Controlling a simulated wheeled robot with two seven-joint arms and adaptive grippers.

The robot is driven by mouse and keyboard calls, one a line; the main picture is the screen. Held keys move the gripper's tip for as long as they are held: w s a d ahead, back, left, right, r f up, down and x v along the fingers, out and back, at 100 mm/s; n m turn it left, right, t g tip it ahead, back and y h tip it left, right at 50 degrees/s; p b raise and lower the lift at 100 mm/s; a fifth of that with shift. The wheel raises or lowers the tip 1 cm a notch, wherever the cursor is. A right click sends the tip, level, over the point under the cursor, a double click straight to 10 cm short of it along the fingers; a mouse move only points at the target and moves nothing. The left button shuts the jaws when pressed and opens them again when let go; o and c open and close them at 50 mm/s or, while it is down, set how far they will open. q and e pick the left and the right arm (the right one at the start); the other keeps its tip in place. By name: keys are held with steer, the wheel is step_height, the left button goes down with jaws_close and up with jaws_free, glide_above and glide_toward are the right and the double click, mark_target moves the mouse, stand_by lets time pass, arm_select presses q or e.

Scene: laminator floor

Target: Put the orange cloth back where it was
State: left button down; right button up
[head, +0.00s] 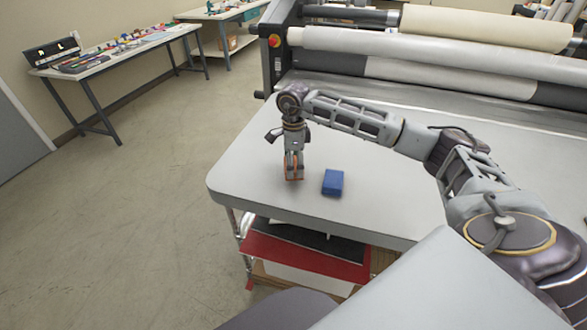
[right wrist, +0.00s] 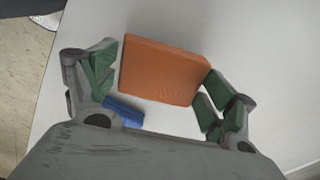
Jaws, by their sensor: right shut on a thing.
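The orange cloth (right wrist: 163,72) looks like a thick folded block and sits between the green-padded fingers of my right gripper (right wrist: 163,80). In the head view my right gripper (head: 293,170) points down over the near left part of the white table (head: 240,172) and is shut on the cloth. Only orange edges of the cloth show there, largely hidden by the fingers. The cloth is low, at or just above the tabletop; I cannot tell if it touches. My left gripper is not in view.
A blue block (head: 333,182) lies on the table just right of my right gripper; it also shows in the right wrist view (right wrist: 124,112). The laminator rollers (head: 430,52) stand behind. A red sheet (head: 300,258) lies on a shelf below. The tabletop left of the gripper is clear.

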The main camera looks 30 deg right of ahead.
step_height(320, 180, down, 2)
steer(key=shift+f, duration=0.25)
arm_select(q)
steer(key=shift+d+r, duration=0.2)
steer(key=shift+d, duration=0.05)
arm_select(e)
steer(key=shift+f, duration=0.15)
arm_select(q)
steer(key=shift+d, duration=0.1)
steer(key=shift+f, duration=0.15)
arm_select(e)
steer(key=shift+f, duration=0.15)
steer(key=o, duration=0.9)
steer(key=shift+c, duration=0.2)
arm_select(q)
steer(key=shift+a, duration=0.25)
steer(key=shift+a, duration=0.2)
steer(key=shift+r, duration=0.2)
arm_select(e)
steer(key=shift+r, duration=0.2)
